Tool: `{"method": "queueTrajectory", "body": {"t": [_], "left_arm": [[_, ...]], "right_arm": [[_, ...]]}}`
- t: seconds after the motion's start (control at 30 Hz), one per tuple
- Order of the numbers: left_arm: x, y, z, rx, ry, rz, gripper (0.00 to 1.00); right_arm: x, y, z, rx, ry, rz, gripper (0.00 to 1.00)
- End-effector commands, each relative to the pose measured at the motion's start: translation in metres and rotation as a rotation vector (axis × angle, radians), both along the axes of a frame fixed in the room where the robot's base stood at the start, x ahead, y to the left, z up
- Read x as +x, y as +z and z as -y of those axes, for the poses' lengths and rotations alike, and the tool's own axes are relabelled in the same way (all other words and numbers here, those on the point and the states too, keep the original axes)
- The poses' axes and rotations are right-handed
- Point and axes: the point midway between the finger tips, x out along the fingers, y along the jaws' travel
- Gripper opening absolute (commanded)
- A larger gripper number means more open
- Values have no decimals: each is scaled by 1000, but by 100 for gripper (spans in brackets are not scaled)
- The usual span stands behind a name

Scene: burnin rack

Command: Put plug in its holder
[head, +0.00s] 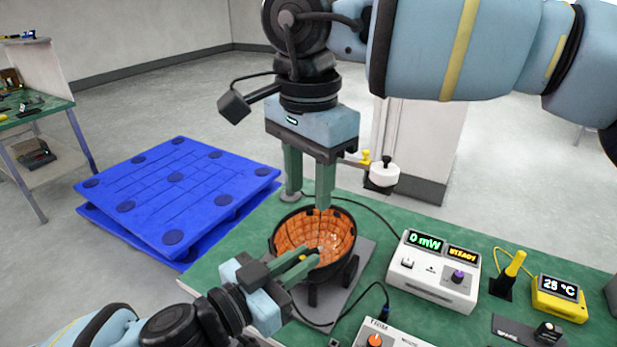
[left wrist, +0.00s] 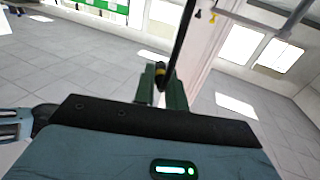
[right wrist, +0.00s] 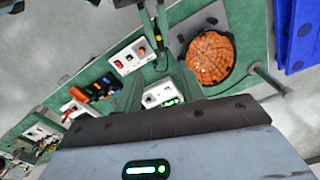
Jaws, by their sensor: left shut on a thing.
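My left gripper (head: 308,258) is shut on a small dark plug with a yellow band (left wrist: 160,72), in front of the bowl in the head view. A thin black line rises from the plug in the left wrist view. The plug also shows in the right wrist view (right wrist: 158,40). Most of the plug is hidden by the fingers in the head view. My right gripper (head: 309,182) points down above the bowl's far side, its fingers apart and nothing visible between them. I cannot tell which fixture is the plug's holder.
A black bowl lined with orange tiles (head: 346,232) stands on the green bench. To its right are a white meter (head: 416,280), a yellow-handled tool in a black stand (head: 502,285) and a yellow temperature display (head: 556,302). Cables cross the bench. Blue pallets (head: 180,190) lie left.

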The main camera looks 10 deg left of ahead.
Motion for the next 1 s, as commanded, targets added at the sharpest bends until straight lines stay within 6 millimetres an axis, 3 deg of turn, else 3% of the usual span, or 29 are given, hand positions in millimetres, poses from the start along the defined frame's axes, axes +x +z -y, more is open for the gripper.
{"method": "queueTrajectory", "body": {"t": [0.17,0.7,1.0], "left_arm": [[0,0,0,0,0,0,0],[0,0,0,0,0,0,0],[0,0,0,0,0,0,0]], "right_arm": [[0,-14,0,0,-2,-3,39],[0,-99,0,2,-3,-4,39],[0,-119,-1,4,-4,-3,39]]}}
